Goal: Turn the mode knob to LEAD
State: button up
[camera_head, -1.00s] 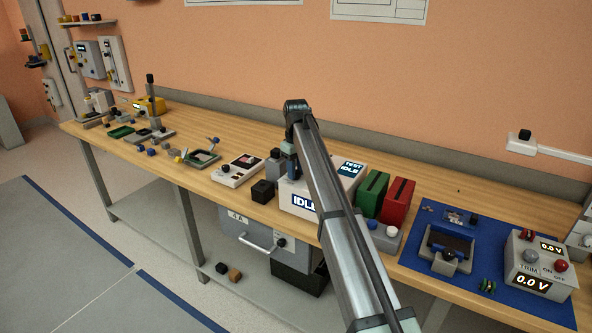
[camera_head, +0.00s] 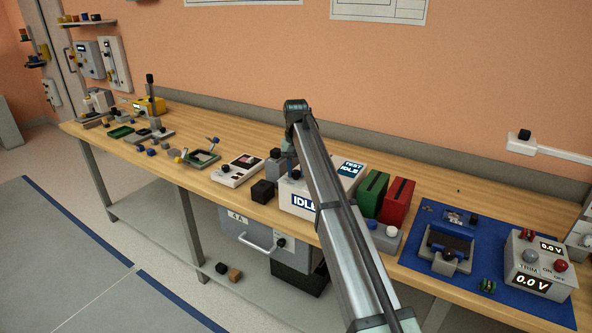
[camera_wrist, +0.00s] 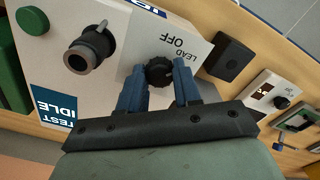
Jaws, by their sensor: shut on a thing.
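The mode knob (camera_wrist: 159,73) is a round black knob on the light grey face of the tester (camera_wrist: 60,75). The words OFF and LEAD are printed beside it, with LEAD close to the right finger in the wrist view. My gripper (camera_wrist: 158,84) has its two blue fingers on either side of the knob and is shut on it. I cannot clearly tell which word the knob's pointer faces. In the head view the tester (camera_head: 297,199) shows IDLE on its front and TEST IDLE on its top. My arm hides part of it and most of my gripper.
A black socket with a grey lever (camera_wrist: 90,48) stands on the tester near my gripper. A black block (camera_wrist: 229,60) lies beside the tester. Green (camera_head: 371,194) and red (camera_head: 397,201) blocks stand close on its right in the head view.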

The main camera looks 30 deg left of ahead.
aim_at(296, 171)
jog(key=shift+m, duration=0.4)
jog(key=o, duration=1.1)
jog(key=shift+c, duration=0.2)
notch_tip(296, 171, up, 14)
jog(key=shift+f, duration=0.15)
dwell(0.4)
